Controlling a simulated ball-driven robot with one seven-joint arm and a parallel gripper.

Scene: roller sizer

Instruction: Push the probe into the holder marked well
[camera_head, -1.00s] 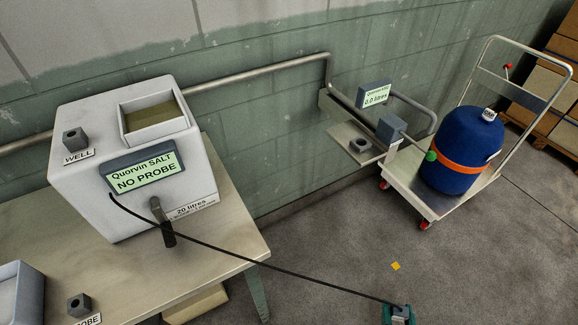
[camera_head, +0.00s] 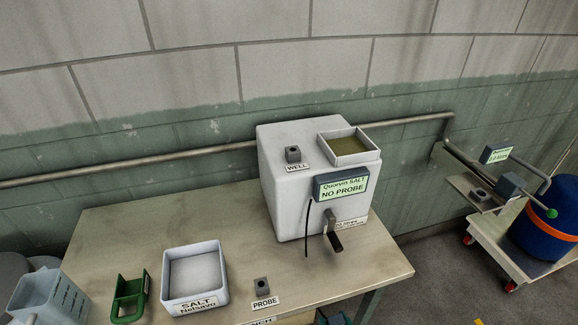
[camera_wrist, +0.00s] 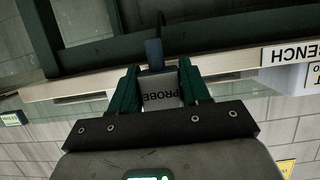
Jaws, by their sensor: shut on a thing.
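The holder marked WELL (camera_head: 293,154) is a small dark grey block with a hole, on top of the white machine (camera_head: 292,195), left of its hopper. The machine's display (camera_head: 342,188) reads "Quorvin SALT NO PROBE". In the wrist view, my gripper (camera_wrist: 159,70) is shut on the probe (camera_wrist: 160,93), a grey body lettered PROBE with a dark blue end and a black cable. Only a little of my gripper (camera_head: 334,318) shows at the bottom of the head view, below the bench's front edge, away from the well. The probe is not clear there.
A holder labelled PROBE (camera_head: 261,285) stands empty on the bench (camera_head: 120,235). A white salt tray (camera_head: 222,272) and a green scoop (camera_head: 130,297) are left of it. A crank (camera_head: 334,238) juts from the machine's front. A cart with a blue drum (camera_head: 545,230) stands right.

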